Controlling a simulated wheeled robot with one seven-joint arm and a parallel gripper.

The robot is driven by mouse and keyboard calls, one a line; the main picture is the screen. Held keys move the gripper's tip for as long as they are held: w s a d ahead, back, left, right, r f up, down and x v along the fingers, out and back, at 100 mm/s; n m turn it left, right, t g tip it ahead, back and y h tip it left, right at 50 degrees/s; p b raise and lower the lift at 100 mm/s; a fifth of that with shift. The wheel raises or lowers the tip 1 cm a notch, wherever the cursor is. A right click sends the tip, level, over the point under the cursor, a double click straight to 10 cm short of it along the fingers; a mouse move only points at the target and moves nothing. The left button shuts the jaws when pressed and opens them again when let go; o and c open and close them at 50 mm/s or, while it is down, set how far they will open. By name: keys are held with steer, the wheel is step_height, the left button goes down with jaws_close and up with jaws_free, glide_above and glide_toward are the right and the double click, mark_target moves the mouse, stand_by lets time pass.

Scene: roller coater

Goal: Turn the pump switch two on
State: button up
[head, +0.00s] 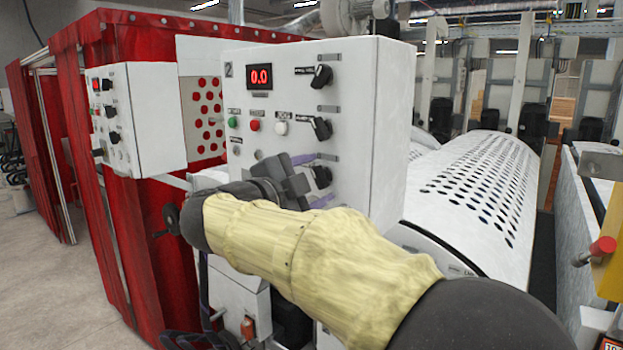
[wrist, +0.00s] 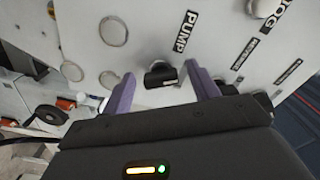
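A black rotary knob (wrist: 160,74) sits beside a label reading PUMP (wrist: 185,31) on a white panel in the wrist view. No number is readable on that label. My gripper (wrist: 162,86) has purple fingers, spread open, one on each side of the knob, with gaps seen at both sides. In the head view, the lowest black knob (head: 322,176) of the right column is between my purple fingertips, at the white control box (head: 380,130). My gripper body and arm hide the lower left of that panel.
Two more black knobs (head: 321,76) (head: 320,128) stand above in the same column. Green (head: 233,122), red (head: 255,125) and white (head: 281,128) buttons and a red display reading 0.0 (head: 259,76) are to the left. A perforated white roller cover (head: 480,190) lies to the right.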

steer(key=c, duration=1)
steer(key=shift+o, duration=0.2)
steer(key=shift+f+m+b, duration=0.15)
steer(key=shift+m+b, duration=0.15)
steer(key=shift+b, duration=0.3)
steer(key=shift+f+m+b, duration=0.1)
steer(key=shift+m+b, duration=0.4)
steer(key=shift+b, duration=0.3)
steer(key=m+b, duration=0.3)
steer(key=b, duration=0.1)
steer(key=m+b, duration=0.3)
steer(key=b, duration=0.1)
steer(key=shift+w+m, duration=0.1)
steer(key=shift+m, duration=0.3)
steer(key=shift+r+m+b, duration=0.25)
steer(key=shift+m+b, duration=1.1)
steer(key=shift+m, duration=0.35)
